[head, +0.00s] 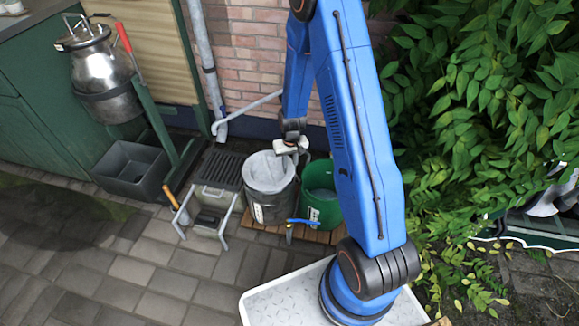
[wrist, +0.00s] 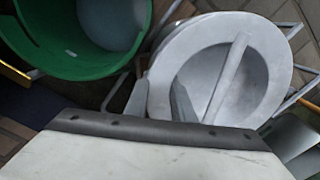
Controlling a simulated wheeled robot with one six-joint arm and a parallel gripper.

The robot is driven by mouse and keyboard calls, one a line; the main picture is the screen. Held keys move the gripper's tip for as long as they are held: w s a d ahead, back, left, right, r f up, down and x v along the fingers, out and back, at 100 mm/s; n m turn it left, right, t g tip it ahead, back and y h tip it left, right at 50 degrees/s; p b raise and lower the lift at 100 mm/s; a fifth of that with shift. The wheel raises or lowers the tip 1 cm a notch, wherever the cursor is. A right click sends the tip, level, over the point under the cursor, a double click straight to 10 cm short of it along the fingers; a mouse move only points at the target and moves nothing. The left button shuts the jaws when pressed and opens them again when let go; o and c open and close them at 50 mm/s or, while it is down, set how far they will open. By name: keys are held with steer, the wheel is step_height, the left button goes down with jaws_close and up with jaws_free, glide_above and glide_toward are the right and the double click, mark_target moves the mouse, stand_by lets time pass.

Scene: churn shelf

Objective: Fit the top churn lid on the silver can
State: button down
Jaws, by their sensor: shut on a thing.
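My gripper (wrist: 160,103) is shut on the rim of a light grey churn lid (wrist: 262,60), a round dished piece with a straight bar across it. The fingers pinch its near left edge in the wrist view. In the head view the pale lid (head: 268,171) is over a dark grey container (head: 270,208) with a white label; I cannot tell whether they touch. My gripper (head: 291,148) is at its back right edge. A shiny silver can (head: 105,75) leans in a green stand at the left, with metal fittings on its top.
A green bucket (head: 320,197) stands right of the dark container; it also shows in the wrist view (wrist: 55,55). A grey metal-legged stand (head: 212,190) is to the left, and a dark grey tub (head: 130,170) sits below the can. Paving in front is clear; leaves fill the right.

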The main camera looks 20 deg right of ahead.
steer(key=shift+f, duration=0.6)
stand_by(0.3)
steer(key=c, duration=1.4)
jaws_free()
steer(key=shift+c, duration=0.2)
